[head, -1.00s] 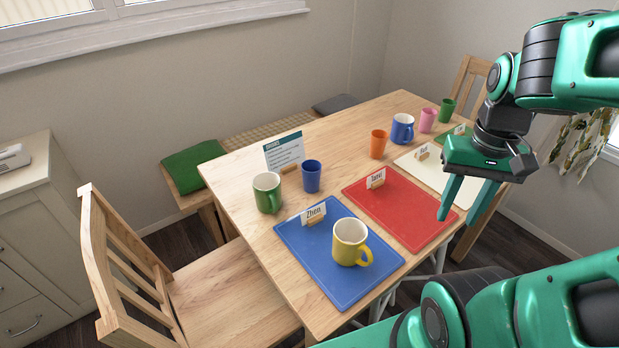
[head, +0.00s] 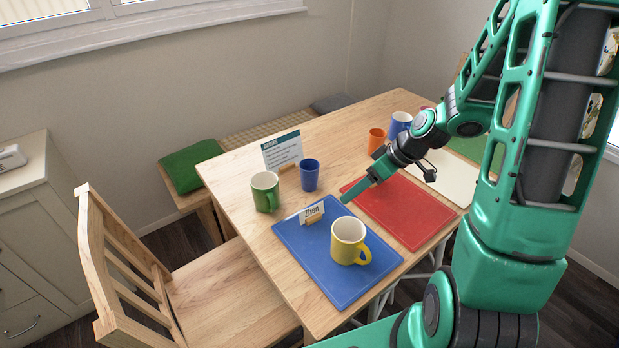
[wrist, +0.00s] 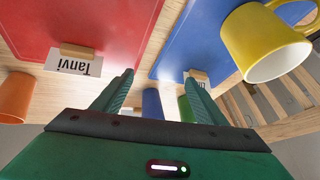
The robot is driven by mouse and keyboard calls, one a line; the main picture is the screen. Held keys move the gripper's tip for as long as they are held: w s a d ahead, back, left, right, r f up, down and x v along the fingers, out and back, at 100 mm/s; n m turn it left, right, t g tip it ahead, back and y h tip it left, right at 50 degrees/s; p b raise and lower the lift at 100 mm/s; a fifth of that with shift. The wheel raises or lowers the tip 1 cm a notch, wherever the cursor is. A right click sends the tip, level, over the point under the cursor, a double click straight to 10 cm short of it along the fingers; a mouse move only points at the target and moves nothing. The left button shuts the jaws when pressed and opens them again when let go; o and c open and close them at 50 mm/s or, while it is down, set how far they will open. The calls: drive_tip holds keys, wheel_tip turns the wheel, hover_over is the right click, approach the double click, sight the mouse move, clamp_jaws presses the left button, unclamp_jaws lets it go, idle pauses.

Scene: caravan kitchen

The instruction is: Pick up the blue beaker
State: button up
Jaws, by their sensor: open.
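The blue beaker (head: 310,175) is a plain blue cup without a handle. It stands upright on the wooden table (head: 240,160) behind the blue mat, just right of the green mug (head: 265,191). My gripper (head: 346,198) is to its right, near the corner between the blue and red mats, apart from it. In the wrist view the beaker (wrist: 152,104) shows beyond and between the open fingers of my gripper (wrist: 160,86), with the green mug (wrist: 185,108) partly hidden beside it. Nothing is between the fingers.
A yellow mug (head: 347,240) stands on the blue mat (head: 330,285) with a "Zhen" card (head: 312,213). The red mat (head: 410,215) has a "Tanvi" card (wrist: 72,62). An orange beaker (head: 376,141) and a blue mug (head: 399,124) stand farther back. A sign (head: 282,150) stands behind the beaker.

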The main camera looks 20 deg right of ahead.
sight(299, 183)
drive_tip(key=w+f, duration=0.1)
drive_tip(key=w, duration=0.1)
drive_tip(key=w+a+f+n+t+y, duration=0.1)
drive_tip(key=w, duration=0.1)
drive_tip(key=w+a+f+t+y, duration=0.1)
drive_tip(key=w, duration=0.1)
drive_tip(key=shift+a, duration=0.25)
drive_tip(key=w+a+t+y, duration=0.1)
drive_tip(key=a+r+n+t, duration=0.1)
drive_tip(key=t, duration=0.1)
drive_tip(key=shift+w+a+r+y, duration=0.1)
drive_tip(key=shift+w+y, duration=0.3)
drive_tip(key=shift+w+a+r+n+t, duration=0.3)
drive_tip(key=shift+w+a+t, duration=0.05)
drive_tip(key=shift+w+t, duration=0.05)
drive_tip(key=x, duration=0.4)
drive_tip(key=shift+w+a, duration=0.15)
drive_tip(key=shift+a, duration=0.1)
drive_tip(key=shift+x, duration=3.1)
drive_tip(key=shift+w+d+r, duration=0.15)
drive_tip(key=shift+c, duration=0.6)
drive_tip(key=c, duration=1)
